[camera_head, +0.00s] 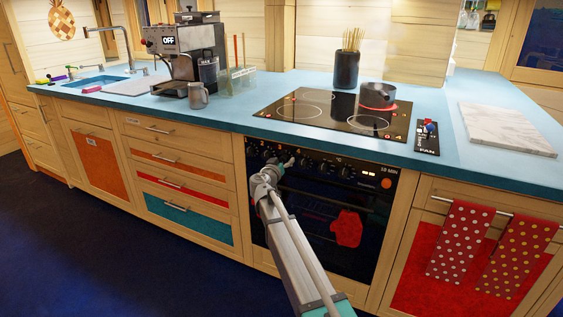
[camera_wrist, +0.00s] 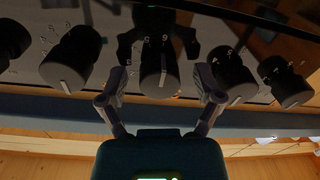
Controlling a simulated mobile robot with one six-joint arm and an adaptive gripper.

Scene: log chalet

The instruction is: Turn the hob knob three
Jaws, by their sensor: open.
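The oven front (camera_head: 345,215) under the hob (camera_head: 333,110) carries a row of black knobs along its top. My gripper (camera_head: 279,164) is at this row, left of its middle, and hides part of it. In the wrist view my gripper (camera_wrist: 160,82) is open, one finger on each side of a dark knob (camera_wrist: 158,75) with a pale pointer line. I cannot tell whether the fingers touch it. Neighbouring knobs stand close on the left (camera_wrist: 72,60) and right (camera_wrist: 233,77).
A dark pot (camera_head: 378,94) stands on a red-lit hob ring. A coffee machine (camera_head: 185,50) and a grey mug (camera_head: 198,95) stand left on the blue worktop. A marble board (camera_head: 507,130) lies right. Spotted towels (camera_head: 460,240) hang right of the oven. The floor in front is clear.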

